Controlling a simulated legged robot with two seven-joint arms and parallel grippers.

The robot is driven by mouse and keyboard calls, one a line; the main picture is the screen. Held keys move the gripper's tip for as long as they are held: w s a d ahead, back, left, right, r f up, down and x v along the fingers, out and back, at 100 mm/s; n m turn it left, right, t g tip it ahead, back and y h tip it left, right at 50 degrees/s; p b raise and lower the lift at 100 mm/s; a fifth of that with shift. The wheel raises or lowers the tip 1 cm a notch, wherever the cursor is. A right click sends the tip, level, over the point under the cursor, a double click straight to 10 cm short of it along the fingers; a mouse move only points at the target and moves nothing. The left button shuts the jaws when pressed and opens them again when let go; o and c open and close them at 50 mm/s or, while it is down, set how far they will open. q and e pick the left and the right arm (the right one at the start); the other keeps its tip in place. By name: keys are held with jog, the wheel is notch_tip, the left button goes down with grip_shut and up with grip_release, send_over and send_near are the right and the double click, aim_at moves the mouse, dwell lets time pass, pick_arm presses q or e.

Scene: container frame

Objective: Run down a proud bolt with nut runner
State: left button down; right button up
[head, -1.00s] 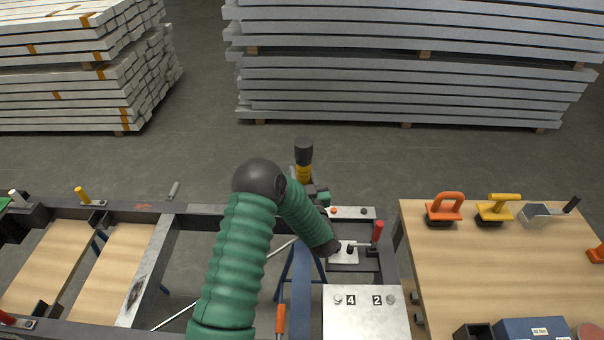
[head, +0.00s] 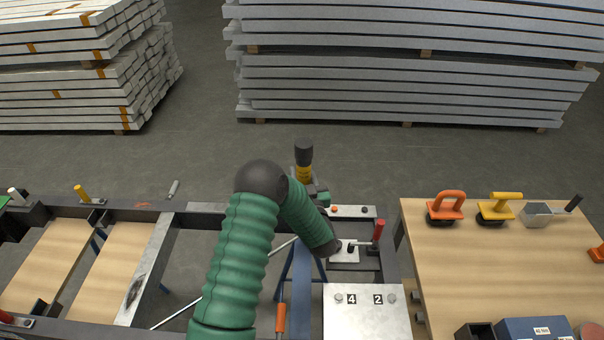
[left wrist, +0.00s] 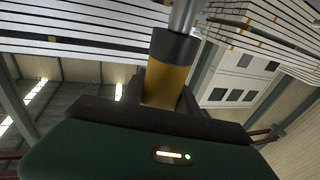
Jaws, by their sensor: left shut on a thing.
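My left gripper (head: 312,190) is shut on the nut runner (head: 303,158), a tool with a black top and a yellow band. It is held upright above the far rail of the frame. In the left wrist view the nut runner (left wrist: 166,80) shows a yellow body, a black collar and a metal shaft. The pale plate (head: 366,318) at the front carries a bolt head (head: 338,298) beside label 4 and another bolt head (head: 391,298) beside label 2. I cannot tell how far either stands up. My right gripper is not in view.
A red-handled clamp (head: 378,231) stands right of my arm. The wooden bench (head: 470,265) at right carries orange and yellow handled tools and a blue box (head: 533,329). The dark frame (head: 130,208) extends left with wood panels. Stacked beams stand behind open floor.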

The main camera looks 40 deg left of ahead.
pick_arm(q)
jog(key=shift+s+d+f+b, duration=0.1)
jog(key=shift+f+b, duration=0.55)
jog(key=shift+f, duration=0.05)
dwell(1.4)
jog(key=shift+r, duration=0.1)
jog(key=shift+r+p, duration=1.85)
jog(key=shift+r, duration=0.8)
